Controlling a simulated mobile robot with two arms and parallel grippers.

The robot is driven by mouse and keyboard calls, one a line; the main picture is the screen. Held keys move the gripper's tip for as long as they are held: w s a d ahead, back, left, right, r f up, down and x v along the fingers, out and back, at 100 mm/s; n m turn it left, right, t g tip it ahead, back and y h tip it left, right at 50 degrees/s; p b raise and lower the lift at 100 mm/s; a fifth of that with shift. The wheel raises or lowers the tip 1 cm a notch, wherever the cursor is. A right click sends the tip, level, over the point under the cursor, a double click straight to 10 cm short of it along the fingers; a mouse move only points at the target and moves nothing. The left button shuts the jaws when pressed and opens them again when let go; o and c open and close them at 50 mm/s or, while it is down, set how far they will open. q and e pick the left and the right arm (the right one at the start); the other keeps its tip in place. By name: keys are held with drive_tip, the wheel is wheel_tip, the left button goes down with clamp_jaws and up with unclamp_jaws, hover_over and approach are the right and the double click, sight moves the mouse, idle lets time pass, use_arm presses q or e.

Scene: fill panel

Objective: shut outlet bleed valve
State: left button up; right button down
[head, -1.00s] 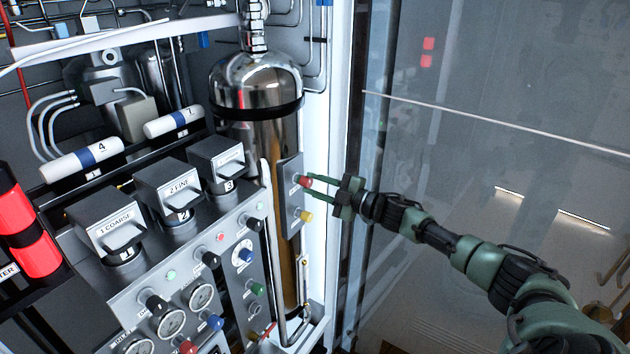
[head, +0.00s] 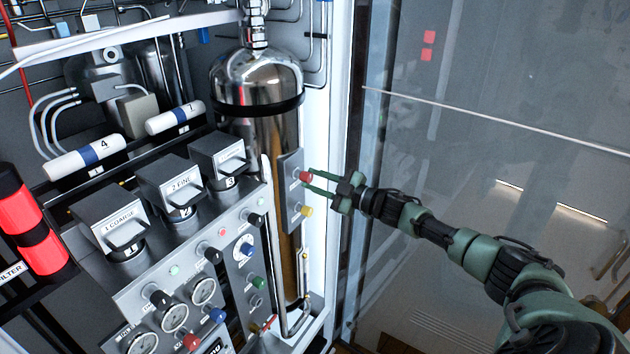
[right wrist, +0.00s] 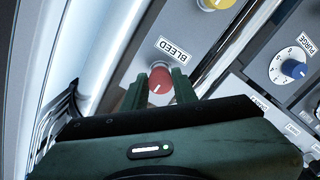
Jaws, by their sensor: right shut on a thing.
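The outlet bleed valve is a red knob (head: 305,176) on a small grey plate (head: 291,190) beside the tall steel cylinder. In the right wrist view the red knob (right wrist: 160,80) sits by a BLEED label (right wrist: 174,50), and a white mark shows on its face. My right gripper (head: 311,181) reaches in from the right. Its two green fingers (right wrist: 166,84) are on either side of the knob, shut on it. My left gripper is not in view.
A yellow knob (head: 306,211) sits just below the red one on the same plate. The steel cylinder (head: 256,85) stands behind. A panel with gauges (head: 203,291) and several knobs is at lower left. A glass pane (head: 480,120) is to the right.

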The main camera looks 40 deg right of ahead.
drive_tip(key=c, duration=1.1)
unclamp_jaws()
drive_tip(key=shift+s+d+f, duration=0.2)
drive_tip(key=shift+s+d, duration=0.05)
drive_tip(key=shift+s, duration=0.25)
drive_tip(key=b+v, duration=0.3)
drive_tip(key=v, duration=0.3)
drive_tip(key=shift+s, duration=0.3)
drive_tip(key=shift+d+r, duration=0.15)
